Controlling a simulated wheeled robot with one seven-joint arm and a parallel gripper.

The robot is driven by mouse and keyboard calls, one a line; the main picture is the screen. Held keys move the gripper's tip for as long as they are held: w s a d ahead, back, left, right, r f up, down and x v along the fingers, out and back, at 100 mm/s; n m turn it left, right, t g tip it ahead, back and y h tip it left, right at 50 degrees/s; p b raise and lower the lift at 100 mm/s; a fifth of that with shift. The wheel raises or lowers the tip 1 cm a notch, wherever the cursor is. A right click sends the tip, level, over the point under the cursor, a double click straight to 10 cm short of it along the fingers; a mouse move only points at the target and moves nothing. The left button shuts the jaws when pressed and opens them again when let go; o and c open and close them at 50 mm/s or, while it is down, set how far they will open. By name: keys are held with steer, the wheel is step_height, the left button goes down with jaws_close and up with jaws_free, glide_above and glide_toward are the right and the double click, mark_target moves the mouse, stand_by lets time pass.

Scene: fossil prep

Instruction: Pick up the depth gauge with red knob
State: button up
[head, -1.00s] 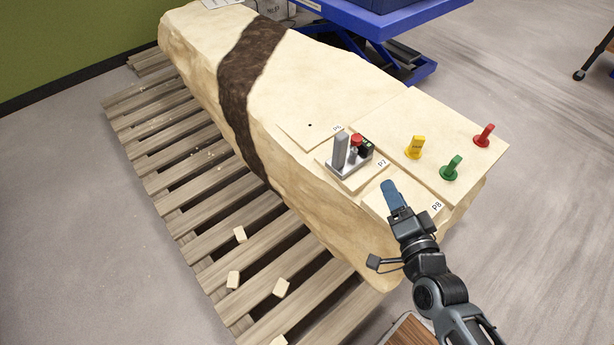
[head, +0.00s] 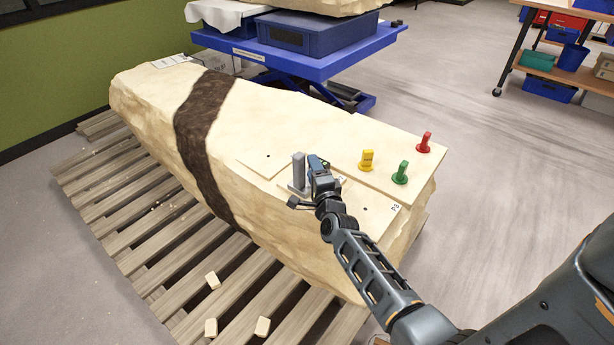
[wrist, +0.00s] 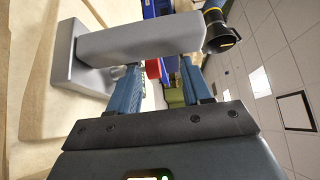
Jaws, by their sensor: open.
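A grey metal stand with an upright post (head: 298,170) sits on the pale stone block near its front edge. In the wrist view the post (wrist: 140,42) and its square base (wrist: 68,55) lie sideways across the picture, in front of my fingertips. A red part (wrist: 152,68), likely the red knob of the depth gauge, shows between my fingers, partly hidden behind the post; the rest of the gauge is hidden. My gripper (head: 318,163) is open, just right of the post in the head view, and covers the knobs. In the wrist view my gripper (wrist: 160,82) holds nothing that I can see.
Yellow (head: 367,160), green (head: 401,173) and red (head: 424,142) pegs stand on the slab to the right. A small hole (head: 365,209) shows by the P8 label (head: 396,208). A slatted pallet (head: 150,225) lies under the block. A blue lift table (head: 300,55) stands behind.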

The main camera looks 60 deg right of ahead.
steer(key=shift+x, duration=1.6)
jaws_close()
